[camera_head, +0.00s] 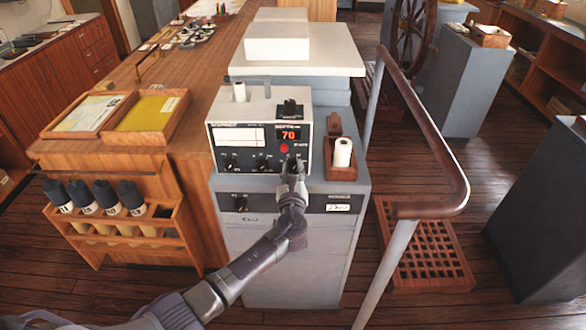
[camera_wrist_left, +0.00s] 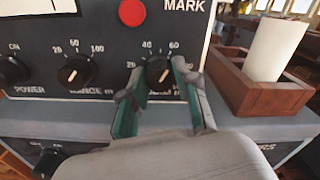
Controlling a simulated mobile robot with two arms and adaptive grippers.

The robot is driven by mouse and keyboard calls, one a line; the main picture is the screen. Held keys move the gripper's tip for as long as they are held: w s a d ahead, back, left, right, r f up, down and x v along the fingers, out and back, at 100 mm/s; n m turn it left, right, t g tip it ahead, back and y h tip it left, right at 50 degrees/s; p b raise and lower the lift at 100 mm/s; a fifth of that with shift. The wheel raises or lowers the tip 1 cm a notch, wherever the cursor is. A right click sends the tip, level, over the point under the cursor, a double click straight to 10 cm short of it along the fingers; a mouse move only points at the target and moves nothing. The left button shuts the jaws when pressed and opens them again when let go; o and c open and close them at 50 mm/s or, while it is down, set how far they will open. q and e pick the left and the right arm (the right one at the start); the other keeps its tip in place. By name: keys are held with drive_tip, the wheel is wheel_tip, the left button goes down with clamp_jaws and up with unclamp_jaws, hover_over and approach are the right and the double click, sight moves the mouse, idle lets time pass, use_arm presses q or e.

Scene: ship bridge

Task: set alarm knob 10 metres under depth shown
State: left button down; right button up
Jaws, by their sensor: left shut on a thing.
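The depth sounder (camera_head: 228,125) is a pale box with a dark front panel on a grey cabinet. Its depth display (camera_head: 289,136) reads 70 in orange digits. The alarm knob (camera_wrist_left: 158,68) is black, on the panel's lower right, with 20, 40 and 60 readable around it. My left gripper (camera_head: 293,168) reaches the panel from the front; in the left wrist view its two fingers (camera_wrist_left: 158,84) are shut on the knob, one on each side. The fingers hide part of the dial, and I cannot read the knob's exact setting. My right gripper is not in view.
A red button (camera_wrist_left: 131,12) is above and left of the knob. The range knob (camera_wrist_left: 76,71) and power knob (camera_wrist_left: 12,71) are to its left. A wooden holder (camera_head: 342,171) with a white roll stands just right of the sounder. A wooden handrail (camera_head: 425,130) runs further right.

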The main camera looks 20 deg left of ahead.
use_arm(q)
drive_tip(key=shift+s+f, duration=0.1)
drive_tip(key=shift+f, duration=0.05)
drive_tip(key=c, duration=1.1)
unclamp_jaws()
drive_tip(key=shift+o, duration=1.3)
drive_tip(key=v, duration=1.2)
